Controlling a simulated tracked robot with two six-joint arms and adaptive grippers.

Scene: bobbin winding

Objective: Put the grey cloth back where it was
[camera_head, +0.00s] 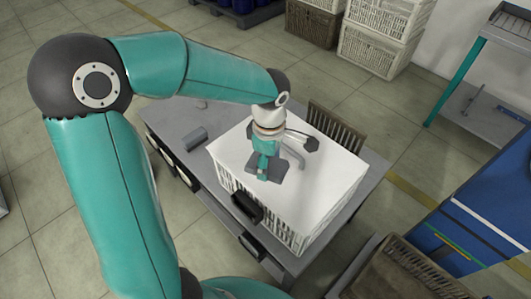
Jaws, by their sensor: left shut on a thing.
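My left gripper (263,173) reaches down from the left over a white-topped crate (325,190). It is shut on a dark grey, flat piece that looks like the grey cloth (275,167). The gripper's fingers partly cover the cloth. The cloth is over the crate's white top; I cannot tell whether it touches it. My right gripper is not in view.
The crate stands on a grey table (165,117). A small grey block (195,138) lies left of the crate. A brown slatted crate (337,130) is behind it, and another brown basket (400,275) is at the front right. Baskets (372,45) are stacked at the back.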

